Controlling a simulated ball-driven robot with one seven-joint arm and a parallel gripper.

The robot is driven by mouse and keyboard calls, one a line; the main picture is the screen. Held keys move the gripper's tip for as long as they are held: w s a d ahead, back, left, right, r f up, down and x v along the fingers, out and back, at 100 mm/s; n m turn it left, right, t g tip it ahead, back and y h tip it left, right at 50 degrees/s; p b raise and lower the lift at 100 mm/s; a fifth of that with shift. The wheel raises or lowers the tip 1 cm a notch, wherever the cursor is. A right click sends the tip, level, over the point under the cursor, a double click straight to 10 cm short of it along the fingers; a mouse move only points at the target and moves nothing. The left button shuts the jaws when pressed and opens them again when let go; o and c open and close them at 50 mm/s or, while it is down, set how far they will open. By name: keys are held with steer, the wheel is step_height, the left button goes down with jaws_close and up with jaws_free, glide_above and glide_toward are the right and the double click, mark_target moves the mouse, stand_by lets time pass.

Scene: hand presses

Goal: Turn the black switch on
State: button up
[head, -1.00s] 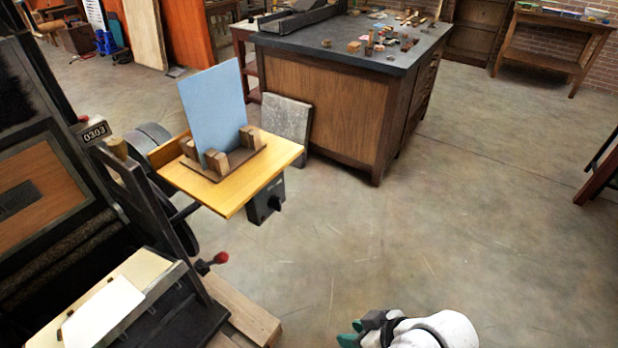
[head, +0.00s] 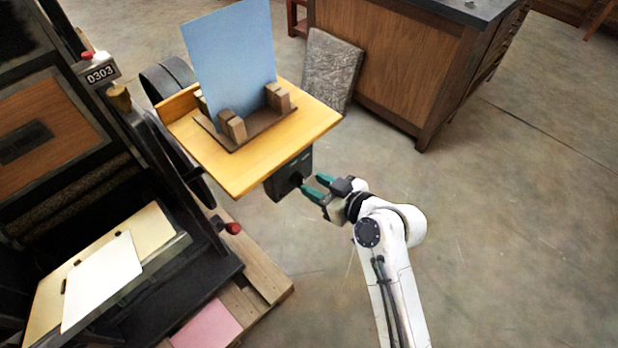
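The black switch is a dark box (head: 280,184) fixed under the wooden shelf in the head view, with a small dark knob (head: 296,179) on its face toward my gripper. My gripper (head: 313,186) is just right of the switch, its two green fingertips pointing left at the knob. The fingers are apart, with nothing seen between them. The tips look very close to the knob; I cannot tell whether they touch it. The knob's exact turn position is too small to read.
The wooden shelf (head: 240,184) overhangs the switch and carries a blue sheet (head: 232,60) held upright by wooden blocks. The black press (head: 210,240) with a red-knobbed lever (head: 233,228) stands at left. A cabinet (head: 395,62) is behind. The floor at right is clear.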

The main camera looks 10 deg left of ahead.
mark_target(303, 180)
steer(key=shift+x, duration=1.75)
steer(key=shift+s, duration=0.1)
steer(key=shift+c, duration=0.3)
jaws_close()
